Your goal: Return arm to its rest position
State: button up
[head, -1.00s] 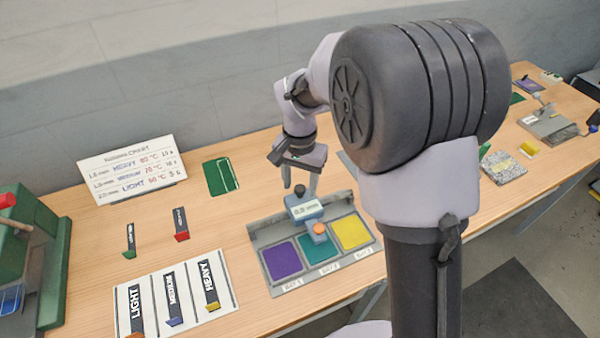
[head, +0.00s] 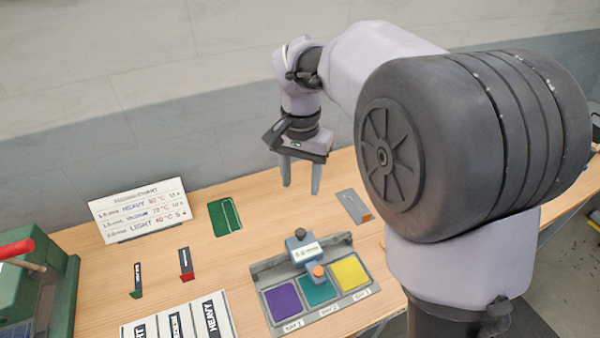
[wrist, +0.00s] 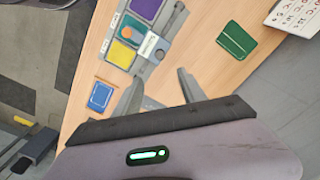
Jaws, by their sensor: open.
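My gripper (head: 300,175) is raised above the back of the wooden bench, with its two fingers pointing down. The fingers are apart with nothing between them. In the wrist view my gripper (wrist: 158,90) also shows spread fingers over the bench. The arm reaches up and across the right half of the head view and hides part of the bench behind it.
A grey tray (head: 262,272) with purple, teal and yellow pads and a small gauge stands below. A green card (head: 225,216), a settings chart (head: 140,212), a grey plate (head: 352,204) and a green press (head: 50,290) are also on the bench.

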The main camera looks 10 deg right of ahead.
jog(key=shift+s, duration=0.1)
jog(key=s+d+f+t+b, duration=0.1)
jog(key=s+t+b, duration=0.1)
jog(key=s, duration=0.5)
jog(key=s+d+f+t+y+b, duration=0.1)
jog(key=s+b, duration=0.3)
jog(key=s, duration=0.4)
jog(key=s+d+f+n+t+y+b, duration=0.1)
jog(key=s+d+f+t+b, duration=0.1)
jog(key=s, duration=0.5)
jog(key=shift+s+d+f+t+b, duration=0.15)
jog(key=shift+d+f+t+b, duration=0.45)
jog(key=shift+b, duration=0.5)
